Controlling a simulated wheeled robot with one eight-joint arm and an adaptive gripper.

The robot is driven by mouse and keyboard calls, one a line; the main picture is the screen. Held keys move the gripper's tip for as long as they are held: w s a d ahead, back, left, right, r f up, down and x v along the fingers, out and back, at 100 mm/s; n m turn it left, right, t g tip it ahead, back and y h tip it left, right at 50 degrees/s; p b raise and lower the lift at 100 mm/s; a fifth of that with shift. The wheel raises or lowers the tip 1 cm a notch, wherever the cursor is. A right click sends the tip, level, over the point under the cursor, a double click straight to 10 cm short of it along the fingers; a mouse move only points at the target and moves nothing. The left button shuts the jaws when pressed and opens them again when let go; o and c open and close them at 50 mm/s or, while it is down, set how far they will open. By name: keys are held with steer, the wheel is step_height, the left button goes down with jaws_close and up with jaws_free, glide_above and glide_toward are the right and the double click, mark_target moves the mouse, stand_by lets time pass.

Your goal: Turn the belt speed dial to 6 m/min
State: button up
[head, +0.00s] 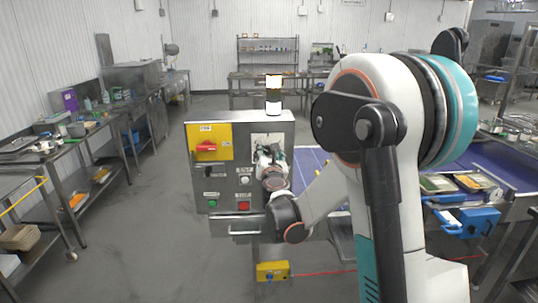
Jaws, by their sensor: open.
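A grey control box (285,123) stands in the middle of the view. A pale plate (260,138) at its upper right is partly covered by my gripper. The belt speed dial cannot be made out; my gripper and wrist may be hiding it, and its setting cannot be read. My gripper (266,152) is open, directly in front of the lower part of the pale plate. Whether it touches anything cannot be told.
The box also carries a red rotary switch (206,147) on a yellow plate, a green button (211,203), a red button (243,205) and a stack light (273,95). A blue belt (309,160) lies behind. A steel table (75,145) stands left; the floor between is clear.

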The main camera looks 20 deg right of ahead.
steer(key=c, duration=1.1)
steer(key=shift+o, duration=0.2)
steer(key=m+b, duration=0.2)
steer(key=m, duration=0.3)
steer(key=shift+f+m, duration=0.1)
steer(key=shift+m, duration=0.2)
steer(key=m+b, duration=0.2)
steer(key=m, duration=0.4)
steer(key=shift+s, duration=0.1)
steer(key=o, duration=1.1)
steer(key=shift+c, duration=0.2)
